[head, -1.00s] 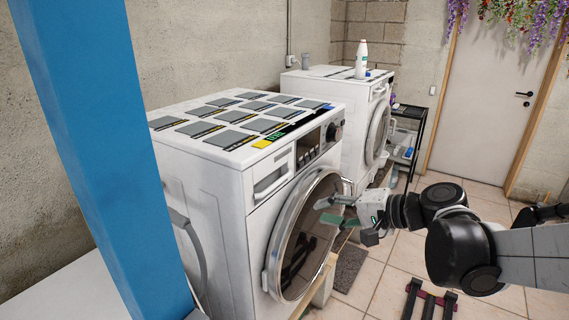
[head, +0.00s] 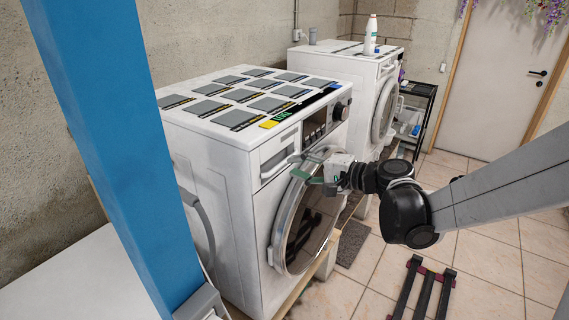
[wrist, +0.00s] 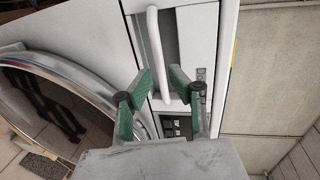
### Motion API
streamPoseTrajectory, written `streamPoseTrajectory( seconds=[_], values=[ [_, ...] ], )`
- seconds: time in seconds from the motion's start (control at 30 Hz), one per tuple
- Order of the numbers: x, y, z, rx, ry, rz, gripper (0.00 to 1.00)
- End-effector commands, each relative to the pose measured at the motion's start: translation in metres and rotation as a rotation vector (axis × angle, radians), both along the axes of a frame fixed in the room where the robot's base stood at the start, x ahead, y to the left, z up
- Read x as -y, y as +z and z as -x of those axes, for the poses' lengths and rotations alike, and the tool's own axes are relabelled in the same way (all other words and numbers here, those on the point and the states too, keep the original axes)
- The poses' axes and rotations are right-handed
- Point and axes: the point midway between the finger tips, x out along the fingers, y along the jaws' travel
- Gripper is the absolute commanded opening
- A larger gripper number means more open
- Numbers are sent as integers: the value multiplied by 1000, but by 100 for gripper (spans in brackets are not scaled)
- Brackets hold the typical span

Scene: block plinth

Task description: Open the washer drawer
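The near white washer (head: 222,170) stands beside the blue column. Its drawer (head: 279,150) is at the upper left of the front and looks closed. The drawer's white bar handle (wrist: 155,42) runs up and down in the wrist view. My gripper (head: 300,168), with green finger pads, is in front of the drawer, close to the handle. In the wrist view my gripper (wrist: 161,80) is open. The lower end of the handle shows between its two fingertips, apart from both pads. Whether the fingers reach past the bar is hard to tell.
The round washer door (head: 306,222) is just below the gripper. Grey and yellow-edged tiles (head: 240,95) cover the washer top. A second washer (head: 352,90) with a white bottle (head: 371,36) stands behind.

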Motion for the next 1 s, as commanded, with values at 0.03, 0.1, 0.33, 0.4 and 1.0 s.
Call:
streamPoseTrajectory(
  seconds=[0.03,0.1,0.33,0.4,1.0],
  values=[
    [-8,-1,-4,0,3,0,19],
    [-17,-4,-9,0,2,0,19],
    [-33,-8,-20,0,0,1,19],
    [-35,-9,-21,0,0,1,19],
    [-36,-9,-22,-1,0,1,0]
  ],
)
